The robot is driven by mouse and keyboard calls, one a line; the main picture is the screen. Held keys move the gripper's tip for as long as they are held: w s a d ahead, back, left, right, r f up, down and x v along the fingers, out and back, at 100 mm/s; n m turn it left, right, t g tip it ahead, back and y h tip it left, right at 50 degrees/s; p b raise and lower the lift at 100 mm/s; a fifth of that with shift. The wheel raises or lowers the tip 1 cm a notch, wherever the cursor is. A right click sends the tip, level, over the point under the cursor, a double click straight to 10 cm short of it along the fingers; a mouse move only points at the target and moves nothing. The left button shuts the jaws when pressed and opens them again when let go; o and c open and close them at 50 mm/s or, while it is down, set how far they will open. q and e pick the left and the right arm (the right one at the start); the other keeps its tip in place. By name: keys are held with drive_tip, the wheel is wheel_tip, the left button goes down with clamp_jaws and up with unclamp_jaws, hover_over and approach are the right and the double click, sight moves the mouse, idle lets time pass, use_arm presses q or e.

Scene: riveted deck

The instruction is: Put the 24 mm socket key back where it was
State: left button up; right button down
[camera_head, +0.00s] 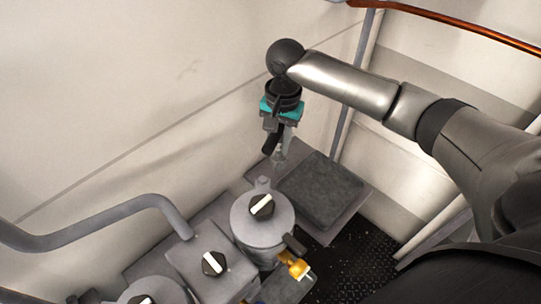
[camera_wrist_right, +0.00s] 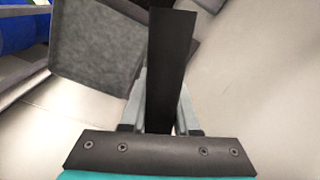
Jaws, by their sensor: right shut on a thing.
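My right gripper (camera_head: 280,154) hangs from the arm that comes in from the right and points down beside the pale wall. It is shut on a dark bar, which I take to be the socket key (camera_head: 270,142). In the right wrist view the key (camera_wrist_right: 171,70) is a long flat black bar between the grey fingers; its far end and size marking cannot be made out. A tray with a dark grey pad (camera_head: 320,188) lies below and right of the gripper; the pad also shows in the wrist view (camera_wrist_right: 95,50). My left gripper is out of view.
A round grey housing with a black and white knob (camera_head: 261,206) stands just below the gripper. A second knob (camera_head: 214,263) and a yellow fitting (camera_head: 298,268) are nearer. A grey pipe (camera_head: 100,220) bends in at left. Dark riveted floor (camera_head: 365,255) is open at right.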

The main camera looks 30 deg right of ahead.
drive_tip(key=w+f, duration=0.2)
drive_tip(key=shift+w+a+f+b, duration=0.1)
drive_tip(key=shift+a+f+b, duration=0.25)
drive_tip(key=shift+b, duration=0.05)
wheel_tip(320, 180, down, 4)
drive_tip(key=shift+r+b, duration=0.1)
drive_tip(key=shift+b, duration=0.4)
drive_tip(key=shift+w+a+f, duration=0.1)
drive_tip(key=shift+w+f, duration=0.1)
drive_tip(key=shift+f, duration=0.05)
drive_tip(key=c, duration=0.7)
unclamp_jaws()
drive_tip(key=shift+f, duration=0.1)
drive_tip(key=shift+o, duration=0.2)
